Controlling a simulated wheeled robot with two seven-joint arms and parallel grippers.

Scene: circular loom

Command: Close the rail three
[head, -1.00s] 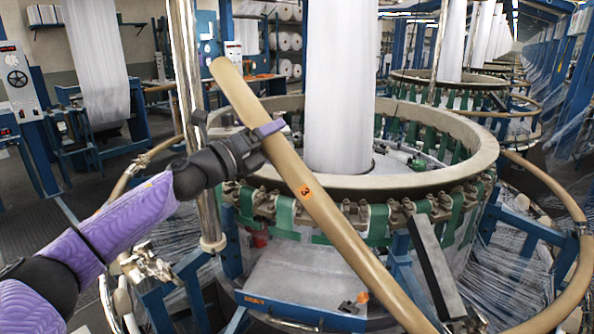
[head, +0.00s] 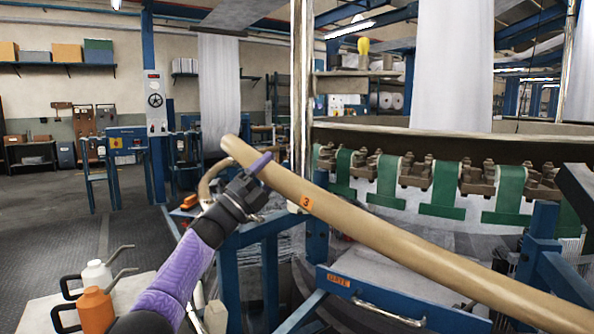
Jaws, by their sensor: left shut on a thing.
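Rail three is a thick tan tube (head: 400,252) with an orange tag marked 3. It slants across the head view from upper left to lower right, in front of the loom. Its rounded free end shows at the upper left, and its other end runs out of the picture at the lower right. My left gripper (head: 257,172) is shut around the rail near that free end. The far finger is partly hidden behind the rail. My right gripper is not in view.
The loom ring with green straps (head: 440,185) stands behind the rail. A metal post (head: 301,90) rises near the rail's free end. A blue gate frame (head: 375,298) is below the rail. Orange (head: 96,308) and white (head: 97,275) oil cans stand at lower left. Floor is open at left.

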